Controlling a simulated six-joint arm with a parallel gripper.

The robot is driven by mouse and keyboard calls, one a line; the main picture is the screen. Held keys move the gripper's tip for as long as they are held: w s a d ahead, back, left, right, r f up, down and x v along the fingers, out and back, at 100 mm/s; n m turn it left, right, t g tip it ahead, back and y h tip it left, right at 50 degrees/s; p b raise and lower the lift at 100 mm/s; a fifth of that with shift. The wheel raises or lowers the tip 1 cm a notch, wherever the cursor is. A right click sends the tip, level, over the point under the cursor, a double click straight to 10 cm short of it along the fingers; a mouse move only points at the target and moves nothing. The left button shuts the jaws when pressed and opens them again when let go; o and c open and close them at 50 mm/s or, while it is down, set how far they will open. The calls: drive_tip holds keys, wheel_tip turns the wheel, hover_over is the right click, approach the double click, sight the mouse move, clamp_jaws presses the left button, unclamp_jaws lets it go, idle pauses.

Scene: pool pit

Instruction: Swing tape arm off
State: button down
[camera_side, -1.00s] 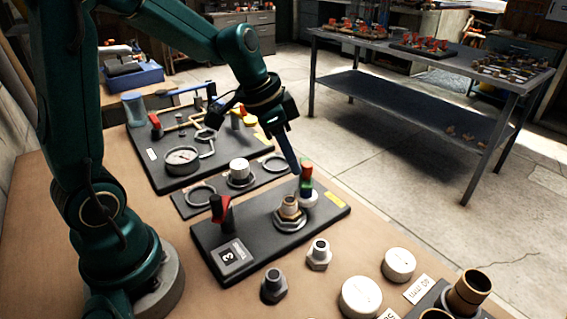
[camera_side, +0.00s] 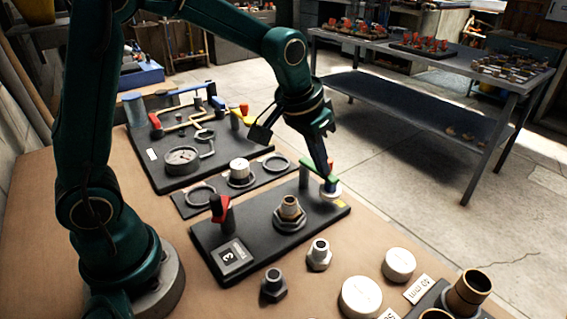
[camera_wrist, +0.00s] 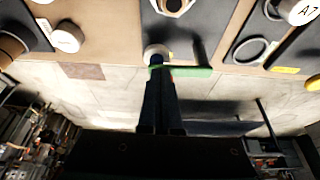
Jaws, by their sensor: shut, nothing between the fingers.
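The tape arm is a green bar (camera_side: 314,169) on a post with a white round base (camera_side: 330,191), at the far right end of the black board marked 3 (camera_side: 262,228). A dark piece (camera_side: 304,177) hangs from the bar's left end. The threaded brass fitting (camera_side: 289,207) stands upright in its hex nut on the board, with its top uncovered. My gripper (camera_side: 327,172) is shut and points down at the bar's post end, seemingly touching it. In the wrist view, the shut fingers (camera_wrist: 159,72) overlap the green bar (camera_wrist: 188,71), hiding part of the post.
A red-handled valve (camera_side: 221,209) stands at the board's left. Two loose fittings (camera_side: 319,255) (camera_side: 273,286) and white caps (camera_side: 399,264) lie in front. The gauge board (camera_side: 180,157) is behind. The floor lies beyond the bench's right edge.

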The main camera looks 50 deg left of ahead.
drive_tip(key=shift+w+d, duration=0.1)
drive_tip(key=shift+w, duration=0.25)
idle(0.6)
drive_tip(key=s+d+r, duration=0.2)
drive_tip(key=s+r, duration=0.5)
drive_tip(key=r, duration=0.2)
drive_tip(key=shift+d+r, duration=0.25)
drive_tip(key=shift+s, duration=0.1)
